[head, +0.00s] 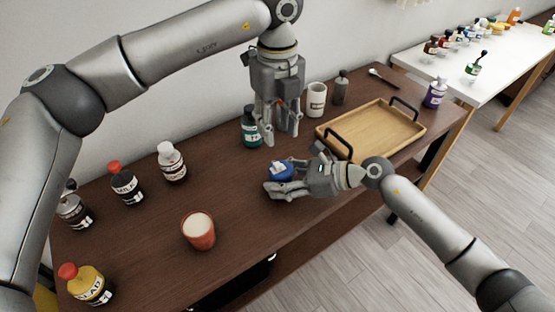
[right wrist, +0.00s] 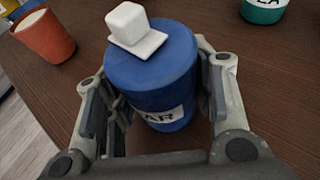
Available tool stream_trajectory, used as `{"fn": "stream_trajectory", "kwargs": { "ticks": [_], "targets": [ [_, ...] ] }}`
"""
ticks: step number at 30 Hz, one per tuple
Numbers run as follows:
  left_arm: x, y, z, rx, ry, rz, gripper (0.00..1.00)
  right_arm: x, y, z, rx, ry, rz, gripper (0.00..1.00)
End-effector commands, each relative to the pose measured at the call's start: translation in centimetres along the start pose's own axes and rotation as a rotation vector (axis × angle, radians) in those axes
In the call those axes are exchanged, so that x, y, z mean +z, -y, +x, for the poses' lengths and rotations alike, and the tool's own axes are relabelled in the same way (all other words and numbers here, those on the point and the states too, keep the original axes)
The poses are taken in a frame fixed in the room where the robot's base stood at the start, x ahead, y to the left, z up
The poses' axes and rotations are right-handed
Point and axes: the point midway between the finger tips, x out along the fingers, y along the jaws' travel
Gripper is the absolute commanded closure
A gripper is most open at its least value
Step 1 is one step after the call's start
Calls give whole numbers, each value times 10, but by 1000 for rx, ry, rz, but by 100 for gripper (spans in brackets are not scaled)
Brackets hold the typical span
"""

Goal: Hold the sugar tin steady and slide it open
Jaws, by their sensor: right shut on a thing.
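The sugar tin is a blue round tin (right wrist: 150,72) with a partly visible label ending in "AR". A white square slide with a cube-shaped knob (right wrist: 126,22) sits on its top, toward the far edge. In the head view the tin (head: 281,170) stands on the brown table, partly hidden by my right gripper (head: 283,182). The right gripper's fingers are shut on the tin from both sides, low on its body. My left gripper (head: 281,134) points down above and behind the tin, its fingers apart and empty.
A teal bottle (head: 250,127) stands close beside my left gripper. A wooden tray (head: 372,130) with black handles lies to the right. A white mug (head: 316,99) stands behind. An orange cup (head: 198,231) and several bottles stand to the left. Table around the tin's left is clear.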

Motion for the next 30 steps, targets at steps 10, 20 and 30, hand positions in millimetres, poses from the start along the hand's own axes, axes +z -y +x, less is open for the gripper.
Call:
{"fn": "stream_trajectory", "kwargs": {
  "ticks": [10, 20, 30],
  "targets": [
    [0, -1, 70, 2, -3, -3, 64, 0, 0, 0, 0, 0, 0, 77],
    [0, 0, 102, 1, 0, -4, 64, 0, 0, 0, 0, 0, 0, 77],
    [0, 0, 103, 0, 0, -4, 72, 0, 0, 0, 0, 0, 0, 77]
  ]
}}
